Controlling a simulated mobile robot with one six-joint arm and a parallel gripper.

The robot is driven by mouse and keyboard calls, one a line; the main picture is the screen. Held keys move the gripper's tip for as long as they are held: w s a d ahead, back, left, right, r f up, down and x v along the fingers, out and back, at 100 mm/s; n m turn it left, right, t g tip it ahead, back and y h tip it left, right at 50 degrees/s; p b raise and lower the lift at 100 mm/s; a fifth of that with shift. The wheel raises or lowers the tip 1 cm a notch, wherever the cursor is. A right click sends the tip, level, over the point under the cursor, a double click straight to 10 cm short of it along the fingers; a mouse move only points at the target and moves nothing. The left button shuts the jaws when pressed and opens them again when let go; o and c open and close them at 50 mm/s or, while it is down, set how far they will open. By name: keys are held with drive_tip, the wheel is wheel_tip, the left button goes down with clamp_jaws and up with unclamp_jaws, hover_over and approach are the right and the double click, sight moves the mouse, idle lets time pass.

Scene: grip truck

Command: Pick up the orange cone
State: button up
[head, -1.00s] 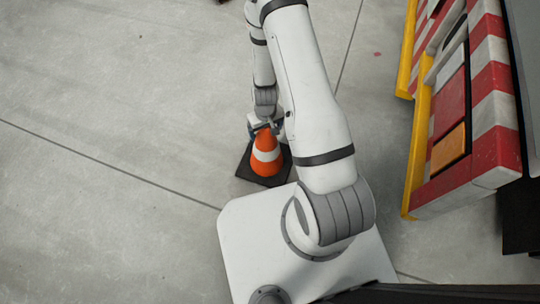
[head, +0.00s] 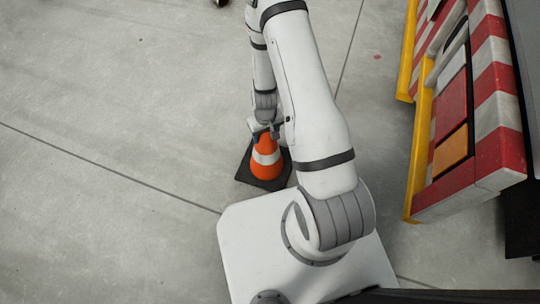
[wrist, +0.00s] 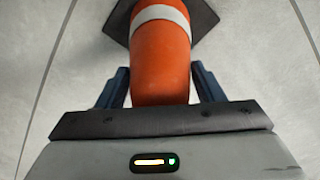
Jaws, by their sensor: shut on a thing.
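The orange cone (head: 266,167) has a white band and a dark square base. It stands upright on the concrete floor just beyond my white base, and my arm hides part of its right side. My gripper (head: 265,131) is at the cone's top, shut on it. In the wrist view the cone (wrist: 161,62) rises between the two dark fingers of my gripper (wrist: 160,88), and its tip is hidden by the gripper body. The base appears to rest on the floor.
A truck side with red and white stripes and a yellow edge (head: 417,150) stands at the right. The concrete floor (head: 110,110) left of the cone is clear. A small dark object (head: 221,2) is cut off at the top edge.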

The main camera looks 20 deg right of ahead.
clamp_jaws()
idle(0.4)
